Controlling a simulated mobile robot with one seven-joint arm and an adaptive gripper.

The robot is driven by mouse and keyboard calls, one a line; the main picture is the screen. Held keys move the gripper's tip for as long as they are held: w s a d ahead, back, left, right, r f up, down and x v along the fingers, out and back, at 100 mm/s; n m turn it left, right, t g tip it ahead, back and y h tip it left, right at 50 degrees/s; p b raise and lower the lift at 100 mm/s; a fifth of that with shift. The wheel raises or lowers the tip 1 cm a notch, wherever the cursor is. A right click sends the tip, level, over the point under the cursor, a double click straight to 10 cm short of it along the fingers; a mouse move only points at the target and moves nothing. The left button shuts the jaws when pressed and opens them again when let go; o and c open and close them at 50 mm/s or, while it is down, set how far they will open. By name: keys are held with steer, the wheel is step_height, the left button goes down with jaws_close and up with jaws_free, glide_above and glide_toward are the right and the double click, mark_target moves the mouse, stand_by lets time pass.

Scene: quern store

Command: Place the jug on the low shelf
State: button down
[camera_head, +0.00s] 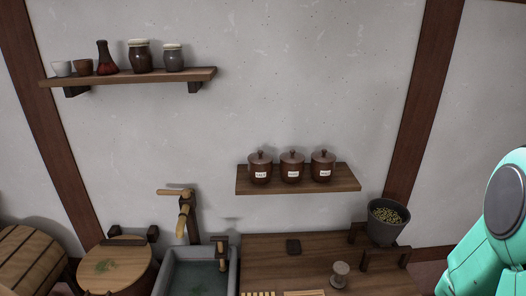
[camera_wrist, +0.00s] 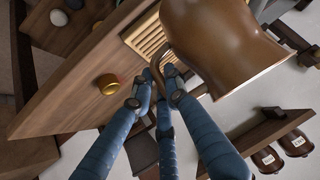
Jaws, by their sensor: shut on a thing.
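A glossy brown jug (camera_wrist: 225,40) fills the top right of the wrist view, tilted in that picture. My gripper (camera_wrist: 158,82), with blue jointed fingers, is shut on its handle. Neither the jug nor the gripper's fingers show in the head view; only part of my arm shows at its right edge. The low shelf (camera_head: 345,180) is a wooden board on the wall, right of centre. Three lidded brown canisters (camera_head: 292,168) with white labels stand along it. The shelf also shows at the lower right of the wrist view (camera_wrist: 250,142).
A higher shelf (camera_head: 130,77) holds cups, a red flask and jars. Below are a wooden counter (camera_head: 330,250), a stone basin (camera_head: 200,268) with a tap, and a lidded tub (camera_head: 118,262). A grey pot (camera_head: 387,222) of grains stands on the right, below the low shelf.

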steer(key=w+a+f+m, duration=0.1)
steer(key=w, duration=0.6)
steer(key=w+a+h, duration=0.1)
steer(key=w+a, duration=0.1)
steer(key=w, duration=0.5)
steer(key=w+a+f+m+h, duration=0.1)
steer(key=w, duration=0.6)
steer(key=shift+w+a+f+m, duration=0.3)
steer(key=shift+w+a+f, duration=0.05)
steer(key=shift+a, duration=0.05)
steer(key=shift+w+a, duration=0.4)
steer(key=shift+w, duration=0.1)
steer(key=w+d+r+m+h+p, duration=0.1)
steer(key=w+d+r+p, duration=0.25)
steer(key=d+r, duration=0.75)
steer(key=w+d+r+m+h+p, duration=0.15)
steer(key=w+d+r, duration=0.35)
steer(key=d+r, duration=0.6)
steer(key=w+d+r+m+h+p, duration=0.1)
steer(key=w+d+r+p, duration=0.3)
steer(key=d+r, duration=0.7)
steer(key=w+a+r+n+y+p, duration=0.2)
steer(key=w+a+r+n+y, duration=0.3)
steer(key=w+r, duration=0.8)
steer(key=shift+w+a+r+n+p, duration=0.2)
steer(key=shift+a+n+p, duration=0.15)
steer(key=shift+a+n, duration=0.6)
